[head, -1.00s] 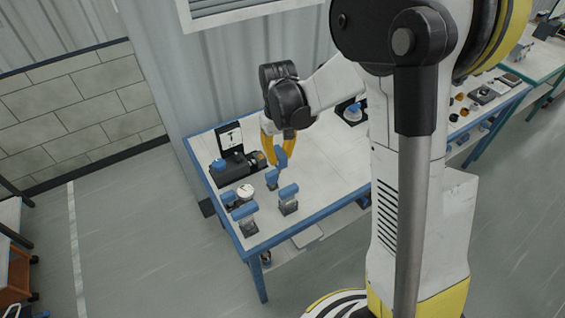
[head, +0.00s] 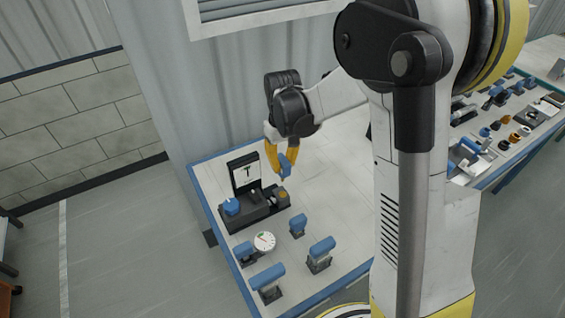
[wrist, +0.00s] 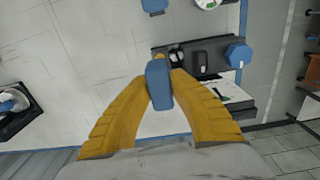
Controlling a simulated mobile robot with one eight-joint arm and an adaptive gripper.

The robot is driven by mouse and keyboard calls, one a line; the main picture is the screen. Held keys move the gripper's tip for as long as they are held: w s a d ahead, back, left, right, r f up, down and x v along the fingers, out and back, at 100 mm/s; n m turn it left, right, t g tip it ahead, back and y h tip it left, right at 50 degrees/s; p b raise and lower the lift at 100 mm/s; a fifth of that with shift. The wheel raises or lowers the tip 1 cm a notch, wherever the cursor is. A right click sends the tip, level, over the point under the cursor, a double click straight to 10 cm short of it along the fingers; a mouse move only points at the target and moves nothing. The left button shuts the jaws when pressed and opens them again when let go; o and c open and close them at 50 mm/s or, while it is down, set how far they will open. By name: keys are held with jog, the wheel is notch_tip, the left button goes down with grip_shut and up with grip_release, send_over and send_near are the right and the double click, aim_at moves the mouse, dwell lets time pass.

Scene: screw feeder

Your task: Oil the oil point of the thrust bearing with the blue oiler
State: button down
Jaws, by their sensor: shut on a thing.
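My gripper (head: 280,160) has yellow fingers and is shut on a blue piece, which looks like the blue oiler (head: 286,164). In the wrist view the oiler (wrist: 159,86) sits upright in the picture between the two fingertips. It is held above the table, and its lower end is hidden. A black unit (head: 236,218) stands on the table below and left of my gripper in the head view. It carries a blue hexagonal cap (head: 231,206), a small orange part (head: 282,195) and an upright picture card (head: 246,173). I cannot tell the thrust bearing or its oil point apart.
Several blue-topped items stand along the near table edge, including one (head: 298,222), another (head: 321,247) and another (head: 266,277). A round white dial (head: 264,241) is among them. The white tabletop (head: 340,195) is clear right of the unit. A second bench (head: 545,60) with small parts stands right.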

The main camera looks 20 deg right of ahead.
jog(key=shift+s+r, duration=0.1)
notch_tip(320, 180, down, 6)
jog(key=b, duration=0.5)
jog(key=shift+r, duration=0.15)
jog(key=c, duration=2.1)
grip_release()
grip_shut()
jog(key=shift+f+b, duration=0.4)
jog(key=shift+f, duration=0.1)
jog(key=shift+f+b, duration=0.3)
jog(key=shift+b, duration=0.05)
